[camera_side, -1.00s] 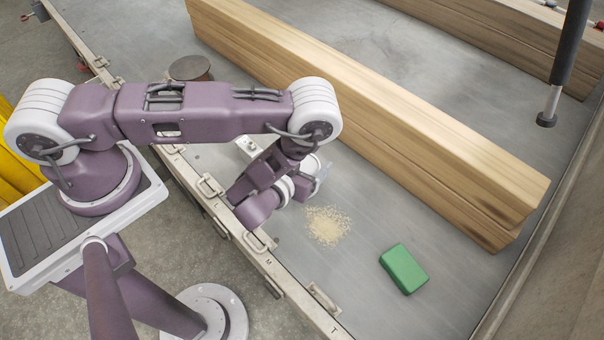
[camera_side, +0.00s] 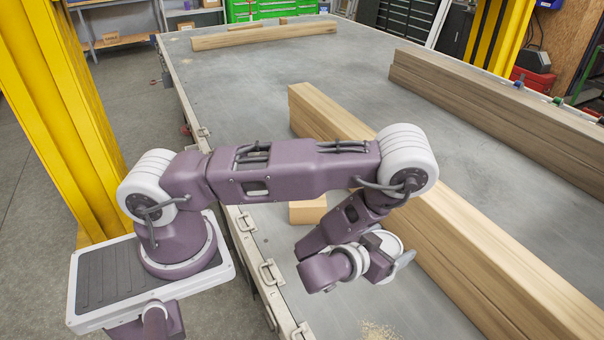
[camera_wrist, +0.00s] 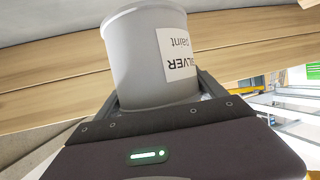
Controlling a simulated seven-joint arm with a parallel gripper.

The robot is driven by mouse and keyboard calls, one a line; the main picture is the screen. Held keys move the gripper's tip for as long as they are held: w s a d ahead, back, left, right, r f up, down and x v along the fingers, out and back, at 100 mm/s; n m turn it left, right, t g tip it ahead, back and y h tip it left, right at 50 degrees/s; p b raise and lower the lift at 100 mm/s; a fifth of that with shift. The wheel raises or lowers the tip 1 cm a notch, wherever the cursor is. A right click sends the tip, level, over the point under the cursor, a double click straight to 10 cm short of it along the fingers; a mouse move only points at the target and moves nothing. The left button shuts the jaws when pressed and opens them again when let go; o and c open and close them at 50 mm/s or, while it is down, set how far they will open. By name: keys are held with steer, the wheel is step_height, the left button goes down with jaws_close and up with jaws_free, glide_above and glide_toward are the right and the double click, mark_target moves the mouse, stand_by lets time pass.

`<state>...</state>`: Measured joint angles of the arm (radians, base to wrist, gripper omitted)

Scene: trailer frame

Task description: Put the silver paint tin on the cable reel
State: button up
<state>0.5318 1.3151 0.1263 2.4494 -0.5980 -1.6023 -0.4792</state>
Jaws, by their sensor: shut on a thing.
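The silver paint tin (camera_wrist: 130,60) is a plain grey cylinder with a white label reading "SILVER paint", upside down in the wrist view. My gripper (camera_wrist: 158,92) is shut on it, one finger on each side. In the side view the tin's pale round end (camera_side: 390,242) shows beside my gripper (camera_side: 392,260), over the grey trailer bed, left of the long timber. I cannot tell how high it is held. The cable reel cannot be made out in either current view; my arm covers part of the bed.
Long stacked timber (camera_side: 455,240) lies just right of my gripper. A small wooden block (camera_side: 308,210) lies behind my forearm. Sawdust (camera_side: 378,330) lies on the bed in front. More timber (camera_side: 500,105) lies far right. The rear bed is mostly clear.

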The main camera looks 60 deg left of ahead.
steer(key=w+a+r, duration=0.1)
steer(key=w+a, duration=0.2)
steer(key=a, duration=0.6)
steer(key=w+a+r+m+h, duration=0.1)
steer(key=w+a+r, duration=0.15)
steer(key=a, duration=0.65)
steer(key=w+a+r, duration=0.1)
steer(key=w+a, duration=0.2)
steer(key=a, duration=0.6)
steer(key=s+a+r+n+g+y, duration=0.1)
steer(key=s+a+n+y, duration=0.15)
steer(key=a, duration=0.75)
steer(key=s+a+r+n+g+y, duration=0.15)
steer(key=s+a, duration=0.25)
steer(key=a, duration=0.5)
steer(key=s+a+r+n+g+y, duration=0.1)
steer(key=s+a+n+y, duration=0.2)
steer(key=a, duration=0.7)
steer(key=shift+y, duration=0.3)
steer(key=f, duration=0.9)
steer(key=shift+s+a+f, duration=0.15)
steer(key=shift+s+a, duration=0.1)
steer(key=shift+a, duration=0.15)
steer(key=shift+f, duration=0.15)
